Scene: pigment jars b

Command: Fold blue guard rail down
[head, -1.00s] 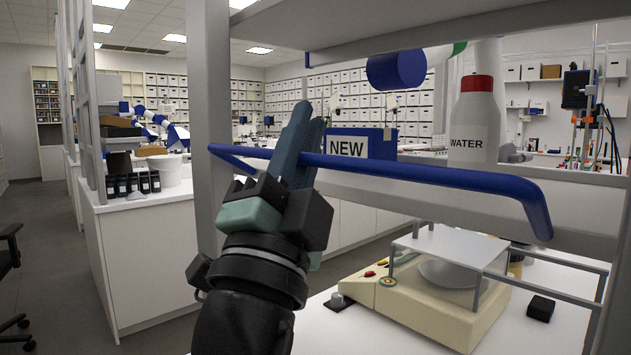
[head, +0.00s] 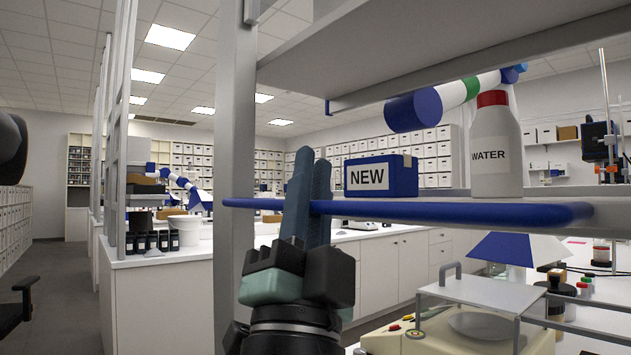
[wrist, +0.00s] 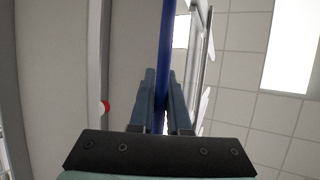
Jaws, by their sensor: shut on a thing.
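The blue guard rail (head: 450,212) runs across the head view at about the height of the shelf, just below the blue NEW box. My gripper (head: 308,190) is shut on the rail near its left end, with its fingers pointing up. In the wrist view the rail (wrist: 167,45) passes lengthwise between the two blue-grey fingers (wrist: 161,100). The stretch of rail behind the fingers is hidden in the head view.
The blue NEW box (head: 382,176) and the white WATER bottle (head: 495,150) stand on the grey shelf (head: 610,200). A grey post (head: 236,150) rises left of my gripper. A cream balance (head: 450,330) stands on the bench below.

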